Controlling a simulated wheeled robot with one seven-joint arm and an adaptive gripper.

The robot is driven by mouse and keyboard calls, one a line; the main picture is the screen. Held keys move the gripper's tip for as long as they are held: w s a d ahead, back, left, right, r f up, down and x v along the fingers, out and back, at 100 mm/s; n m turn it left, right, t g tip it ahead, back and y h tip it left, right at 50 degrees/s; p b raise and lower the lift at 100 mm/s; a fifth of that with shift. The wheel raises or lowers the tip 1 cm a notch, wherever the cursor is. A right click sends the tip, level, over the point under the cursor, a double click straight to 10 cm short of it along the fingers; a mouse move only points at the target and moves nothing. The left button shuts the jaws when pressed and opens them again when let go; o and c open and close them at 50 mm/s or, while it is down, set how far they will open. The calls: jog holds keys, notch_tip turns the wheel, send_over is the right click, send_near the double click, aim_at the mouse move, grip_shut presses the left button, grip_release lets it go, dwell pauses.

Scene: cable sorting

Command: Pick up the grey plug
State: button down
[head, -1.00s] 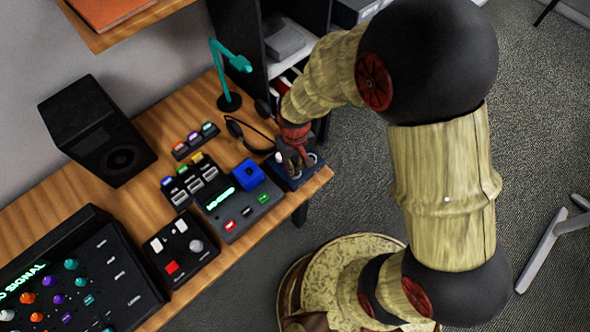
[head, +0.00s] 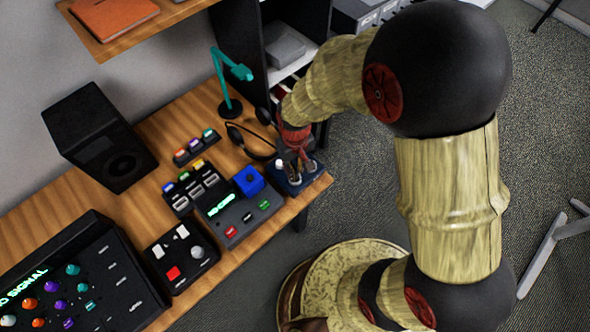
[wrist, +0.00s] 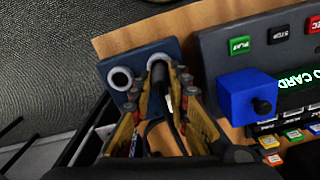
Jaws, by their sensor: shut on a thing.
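A dark blue holder (wrist: 138,60) with two pale round sockets lies ahead of my gripper in the wrist view. It also shows at the table's right corner in the head view (head: 316,177). The left socket (wrist: 122,79) looks empty. The grey plug (wrist: 167,100), with a dark cable running back from it, is between my gripper's fingers, close to the right socket (wrist: 158,61). My gripper (wrist: 160,93) is shut on the plug. In the head view my gripper (head: 295,168) is over the holder. The fingers partly hide the plug, and I cannot tell whether its tip is inside the socket.
A black device (head: 236,214) with a blue cube-shaped block (head: 248,180) stands close by on the left in the head view. Headphones (head: 238,133) and a teal lamp (head: 230,106) are behind. A shelf unit (head: 290,65) stands beyond. The table's front edge is close to the holder.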

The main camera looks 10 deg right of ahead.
jog(key=s+d+r+p, duration=0.5)
jog(key=s+d+r, duration=0.4)
jog(key=s+r, duration=0.15)
jog(key=shift+w+a+f+b, duration=0.35)
jog(key=shift+w+a+f, duration=0.2)
jog(key=shift+w+f, duration=1.5)
jog(key=shift+w+a+f+b, duration=0.45)
jog(key=shift+w+f, duration=0.85)
jog(key=shift+w, duration=1.5)
jog(key=shift+w+a+f+b, duration=0.3)
jog(key=shift+w+a+f, duration=0.3)
jog(key=shift+w+f, duration=1.45)
jog(key=shift+w+r, duration=0.3)
jog(key=shift+w, duration=0.05)
jog(key=shift+f, duration=1.15)
